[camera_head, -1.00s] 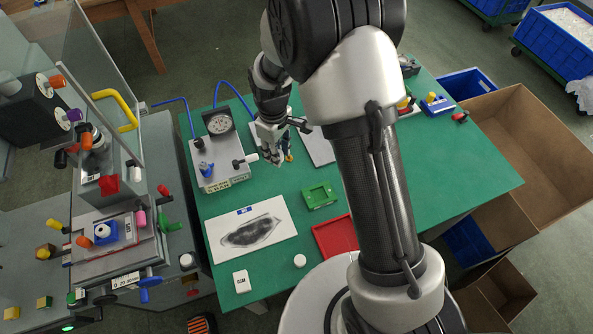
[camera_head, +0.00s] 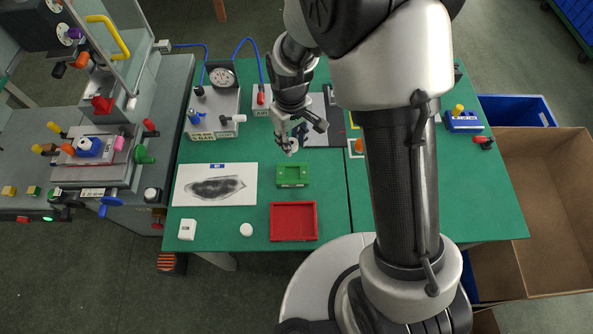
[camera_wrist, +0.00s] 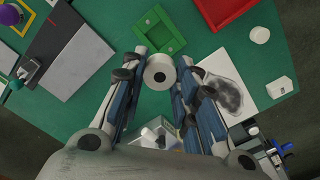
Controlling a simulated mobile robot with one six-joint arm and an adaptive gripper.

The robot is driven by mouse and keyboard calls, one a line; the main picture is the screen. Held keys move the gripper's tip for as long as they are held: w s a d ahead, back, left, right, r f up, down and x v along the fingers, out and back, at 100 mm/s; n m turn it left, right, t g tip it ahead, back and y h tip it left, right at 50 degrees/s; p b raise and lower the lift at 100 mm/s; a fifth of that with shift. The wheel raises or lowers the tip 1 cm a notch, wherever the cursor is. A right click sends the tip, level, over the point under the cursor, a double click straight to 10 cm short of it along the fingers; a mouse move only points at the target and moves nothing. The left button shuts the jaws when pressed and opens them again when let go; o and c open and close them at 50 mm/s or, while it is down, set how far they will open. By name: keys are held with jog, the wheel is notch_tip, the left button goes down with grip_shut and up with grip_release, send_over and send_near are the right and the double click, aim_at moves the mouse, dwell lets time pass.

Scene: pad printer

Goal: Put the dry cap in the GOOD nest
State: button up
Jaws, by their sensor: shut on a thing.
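My gripper (camera_head: 290,146) is shut on a white round cap with a dark centre hole. The cap (camera_wrist: 160,73) shows between the fingertips in the wrist view, held in the air. The green square nest (camera_head: 292,184) lies on the green table just in front of my gripper. In the wrist view the green nest (camera_wrist: 181,42) lies just beyond the cap, apart from it, and appears empty. I cannot read its label. In the head view the cap is small and partly hidden by my fingers.
A red tray (camera_head: 293,237) lies in front of the green nest. A white sheet with a dark smear (camera_head: 215,185) lies to the left. A second white round piece (camera_head: 246,230) and a small white block (camera_head: 187,230) stand near the front edge. A gauge box (camera_head: 210,125) stands behind.

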aim_at(293, 175)
notch_tip(293, 175, down, 17)
jog(key=b, duration=0.4)
jog(key=shift+r, duration=0.1)
jog(key=shift+s+f+b, duration=0.2)
jog(key=shift+f+b, duration=0.45)
jog(key=o, duration=0.4)
jog(key=shift+s, duration=0.1)
jog(key=o, duration=0.4)
jog(key=shift+w+f, duration=0.15)
jog(key=shift+w, duration=0.05)
jog(key=shift+r, duration=0.2)
notch_tip(293, 175, up, 13)
jog(key=p, duration=0.4)
jog(key=shift+w+r+p, duration=0.15)
jog(key=shift+r+p, duration=0.05)
jog(key=shift+p, duration=0.2)
